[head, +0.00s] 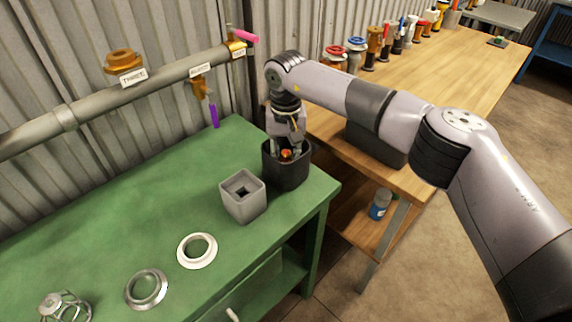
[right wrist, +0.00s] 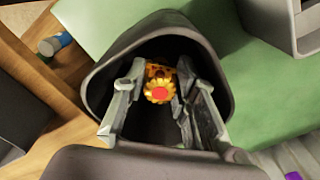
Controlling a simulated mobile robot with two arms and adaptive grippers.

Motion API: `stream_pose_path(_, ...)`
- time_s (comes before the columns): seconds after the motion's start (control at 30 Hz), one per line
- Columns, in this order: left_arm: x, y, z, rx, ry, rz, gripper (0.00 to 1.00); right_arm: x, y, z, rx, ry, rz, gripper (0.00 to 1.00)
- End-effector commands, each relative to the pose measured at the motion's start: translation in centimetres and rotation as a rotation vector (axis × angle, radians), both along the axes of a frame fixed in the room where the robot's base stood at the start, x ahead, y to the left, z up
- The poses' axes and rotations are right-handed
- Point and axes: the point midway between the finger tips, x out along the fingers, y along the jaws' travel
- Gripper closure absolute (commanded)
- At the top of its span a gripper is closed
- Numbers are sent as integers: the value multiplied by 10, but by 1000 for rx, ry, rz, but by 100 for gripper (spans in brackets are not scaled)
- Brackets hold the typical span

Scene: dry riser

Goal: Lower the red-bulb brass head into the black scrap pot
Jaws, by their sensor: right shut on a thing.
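The black scrap pot (head: 287,172) stands at the right end of the green bench. My right gripper (head: 288,150) points down into its mouth from above. The brass head shows as an orange-red spot (head: 286,155) between the fingers. In the right wrist view, the pot's dark wall (right wrist: 107,62) surrounds the fingers. The brass head (right wrist: 159,74), yellow and toothed with a red centre, sits between the fingertips of my right gripper (right wrist: 160,92), which is shut on it. The pot's floor is dark, so I cannot tell whether the head touches it. My left gripper is not in view.
A grey square holder (head: 242,197) stands close left of the pot. A white ring (head: 197,251), a metal ring (head: 146,289) and a wire cage (head: 64,306) lie further left. A pipe (head: 150,88) with hanging fittings runs behind. The wooden bench (head: 440,85) is on the right.

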Motion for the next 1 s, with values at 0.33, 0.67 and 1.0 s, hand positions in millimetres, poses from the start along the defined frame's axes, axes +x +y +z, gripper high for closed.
stream_pose_path(0.33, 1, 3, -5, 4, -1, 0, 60, 0, 0, -6, 0, 0, 0, 100)
stream_pose_path(0.67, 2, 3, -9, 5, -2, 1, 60, 0, 0, -11, 0, 0, 0, 100)
stream_pose_path(1.0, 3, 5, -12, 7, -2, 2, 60, 0, 0, -16, 0, 0, 0, 100)
